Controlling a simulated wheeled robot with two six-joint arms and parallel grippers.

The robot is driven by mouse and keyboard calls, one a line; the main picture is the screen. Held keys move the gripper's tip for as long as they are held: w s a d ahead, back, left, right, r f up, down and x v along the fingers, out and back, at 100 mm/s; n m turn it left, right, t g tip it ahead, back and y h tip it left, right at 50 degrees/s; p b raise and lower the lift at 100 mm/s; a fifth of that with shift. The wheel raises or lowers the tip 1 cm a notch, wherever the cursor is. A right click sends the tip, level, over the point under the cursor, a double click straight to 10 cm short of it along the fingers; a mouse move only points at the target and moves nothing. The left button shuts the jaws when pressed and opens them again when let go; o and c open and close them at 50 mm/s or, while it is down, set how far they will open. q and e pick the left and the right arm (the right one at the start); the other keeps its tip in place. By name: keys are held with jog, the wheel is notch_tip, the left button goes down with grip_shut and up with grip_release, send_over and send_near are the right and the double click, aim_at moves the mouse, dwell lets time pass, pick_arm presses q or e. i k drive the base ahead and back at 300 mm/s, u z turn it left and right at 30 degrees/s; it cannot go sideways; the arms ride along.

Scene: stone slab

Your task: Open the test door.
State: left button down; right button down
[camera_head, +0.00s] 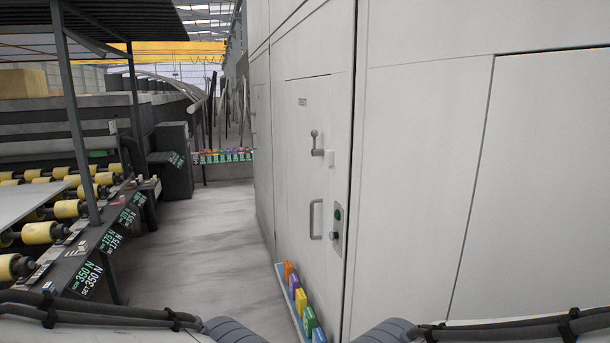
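The test door (308,160) is a pale grey panel set in the large white wall, right of the middle of the head view. It looks shut, flush with the wall. A small label marked with dark text sits near its top. A lever handle (316,144) with a round knob is on its upper part, and a vertical pull handle (314,219) is lower down. My arms show only at the bottom left and bottom right edges. Both grippers are out of view.
A shelf (292,300) with several coloured boxes runs along the wall's foot by the door. On the left stands a roller conveyor (40,232) with yellow rollers and green displays. Dark cabinets (174,160) stand farther back. The grey floor (195,240) between is clear.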

aim_at(308, 101)
jog(key=u, duration=0.05)
jog(key=k, duration=0.6)
jog(key=u, duration=0.6)
jog(key=i, duration=0.75)
jog(key=u, duration=0.35)
jog(key=i, duration=1.3)
jog(key=z, duration=0.55)
